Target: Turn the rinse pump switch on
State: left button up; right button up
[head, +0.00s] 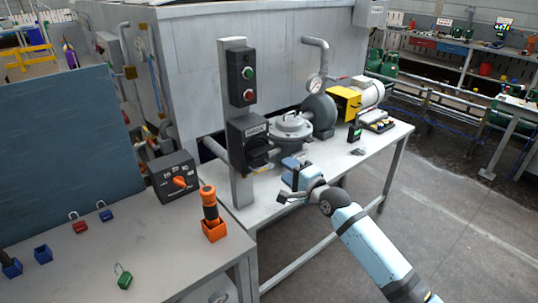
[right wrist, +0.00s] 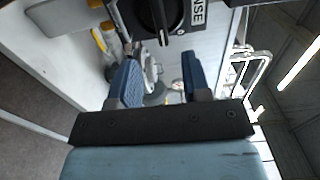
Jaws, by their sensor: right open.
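The rinse pump switch (head: 249,144) is a black box with a dark rotary handle, mounted low on a grey post. In the right wrist view the switch (right wrist: 178,14) is at the top edge, partly cut off. Its black handle points along the picture's vertical, and part of a label reading "NSE" shows. My right gripper (head: 287,165) is just right of and slightly below the switch, with its blue fingers apart and nothing between them. In the right wrist view the open fingers (right wrist: 160,85) point toward the switch and appear apart from it. My left gripper is not in view.
A button box (head: 242,77) with green and red buttons sits above on the same post. A pump (head: 292,127) stands behind the gripper on the white table (head: 345,160). A selector box (head: 175,178) and an orange-based holder (head: 213,228) are at left. Floor at right is clear.

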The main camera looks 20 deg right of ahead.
aim_at(265, 154)
jog(key=x, duration=1.1)
jog(key=shift+w+f+p, duration=0.1)
jog(key=shift+p, duration=0.25)
grip_shut()
